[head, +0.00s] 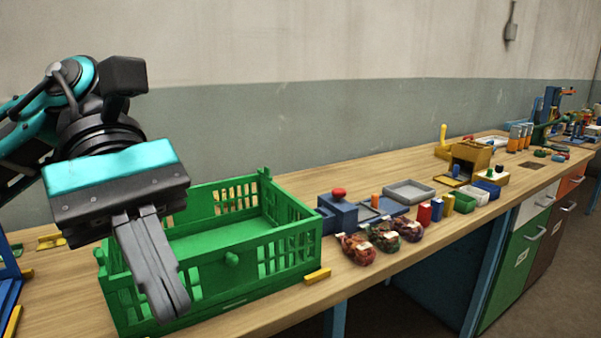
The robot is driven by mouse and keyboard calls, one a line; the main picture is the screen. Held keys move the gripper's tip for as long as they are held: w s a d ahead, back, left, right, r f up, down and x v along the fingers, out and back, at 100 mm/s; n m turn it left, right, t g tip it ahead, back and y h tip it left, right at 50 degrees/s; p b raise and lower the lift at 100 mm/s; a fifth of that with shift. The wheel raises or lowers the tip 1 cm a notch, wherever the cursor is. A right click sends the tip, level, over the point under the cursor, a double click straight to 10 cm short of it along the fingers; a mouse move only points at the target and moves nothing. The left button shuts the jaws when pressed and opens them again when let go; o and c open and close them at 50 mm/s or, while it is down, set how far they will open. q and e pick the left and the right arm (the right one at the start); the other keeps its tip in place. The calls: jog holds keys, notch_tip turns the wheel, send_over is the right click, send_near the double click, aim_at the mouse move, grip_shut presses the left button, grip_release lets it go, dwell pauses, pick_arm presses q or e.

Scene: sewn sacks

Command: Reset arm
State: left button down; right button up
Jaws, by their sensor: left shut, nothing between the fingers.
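My left gripper (180,304) comes in from the left with its grey fingers together and nothing between them. It hangs in front of the left part of a green slatted crate (290,252) and hides part of it. The part of the crate's inside that shows looks empty. Several small patterned sacks with white tags lie in a row on the bench right of the crate: a near one (357,249), a middle one (384,236) and a far one (409,229). My right gripper is not in view.
A blue box with a red knob (338,209) stands behind the sacks. A grey tray (409,192), coloured blocks and a yellow box (470,157) stand farther along the wooden bench (292,306). A yellow block (317,276) lies by the crate's right corner.

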pick_arm(q)
jog(key=d+n+g+h, duration=0.3)
jog(key=d+n+h, duration=0.2)
jog(key=d+h, duration=0.2)
jog(key=w+f+n+t+h, duration=0.2)
jog(key=w+n+t+h, duration=1.05)
jog(key=n, duration=0.85)
jog(key=w+a+f+n+t+y+p, duration=0.1)
jog(key=w+a+f+n+t+y, duration=0.15)
jog(key=f+n+t+y, duration=0.8)
jog(key=w+a+f+n+t+y, duration=0.1)
jog(key=a+f+n+t+y, duration=0.55)
jog(key=n, duration=0.75)
jog(key=s+a+f+n+g+y, duration=0.1)
jog(key=s+f+n+g+y, duration=0.1)
jog(key=f, duration=0.6)
jog(key=s+a+f+n+g+y, duration=0.2)
jog(key=s+f+n+g+y, duration=0.1)
jog(key=s+f+n, duration=0.2)
jog(key=s+a+f+n+g+y, duration=0.2)
jog(key=s+f, duration=0.5)
jog(key=f, duration=0.6)
jog(key=shift+a+n+g+y+p, duration=0.3)
jog(key=shift+n+g, duration=0.35)
jog(key=shift+n, duration=0.3)
jog(key=shift+r, duration=0.1)
